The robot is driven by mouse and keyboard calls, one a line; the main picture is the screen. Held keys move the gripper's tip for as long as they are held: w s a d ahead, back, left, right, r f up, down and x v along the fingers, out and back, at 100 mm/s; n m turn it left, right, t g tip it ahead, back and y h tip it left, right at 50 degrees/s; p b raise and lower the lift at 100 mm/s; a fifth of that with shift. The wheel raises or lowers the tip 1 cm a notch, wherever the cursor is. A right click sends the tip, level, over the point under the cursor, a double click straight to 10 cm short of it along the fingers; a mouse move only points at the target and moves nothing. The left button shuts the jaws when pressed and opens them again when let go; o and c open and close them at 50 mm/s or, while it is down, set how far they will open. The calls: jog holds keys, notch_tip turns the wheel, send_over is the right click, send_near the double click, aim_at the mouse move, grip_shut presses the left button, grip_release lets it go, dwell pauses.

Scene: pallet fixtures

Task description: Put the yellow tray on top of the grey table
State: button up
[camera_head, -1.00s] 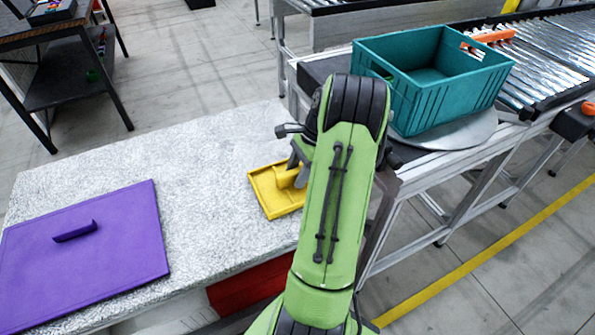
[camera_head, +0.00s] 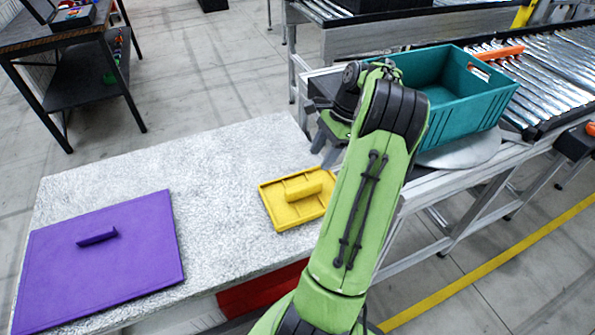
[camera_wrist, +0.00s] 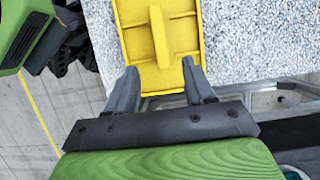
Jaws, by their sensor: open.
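The yellow tray (camera_head: 284,209) lies flat on the grey speckled table (camera_head: 222,160), near its right end. A raised yellow handle block stands in its middle. In the wrist view the tray (camera_wrist: 183,27) shows at the top, beyond my fingertips. My gripper (camera_head: 322,150) is above and to the right of the tray in the head view, apart from it. Part of the tray's right side is hidden behind my arm in the head view.
A purple panel (camera_head: 140,250) with a handle lies on the table's left part. A teal crate (camera_head: 468,115) stands on the conveyor frame at right, close to my arm. A dark workbench (camera_head: 60,38) is at far left. The table's middle is clear.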

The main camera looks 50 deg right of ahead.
jog(key=w+a+r+n+h, duration=0.1)
jog(key=w+a+r+n, duration=0.25)
jog(key=a, duration=0.35)
jog(key=w+a+r+n+h, duration=0.1)
jog(key=w+a+r+n, duration=0.2)
jog(key=a, duration=0.4)
jog(key=w+a+r+n+h, duration=0.1)
jog(key=a+r+n, duration=0.3)
jog(key=a, duration=0.4)
jog(key=s+a+n+t, duration=0.3)
jog(key=s+a+n, duration=0.9)
jog(key=a+n, duration=0.1)
jog(key=shift+s+a+r+n+h, duration=0.2)
jog(key=shift+s+a+n+h, duration=0.2)
jog(key=shift+a, duration=0.45)
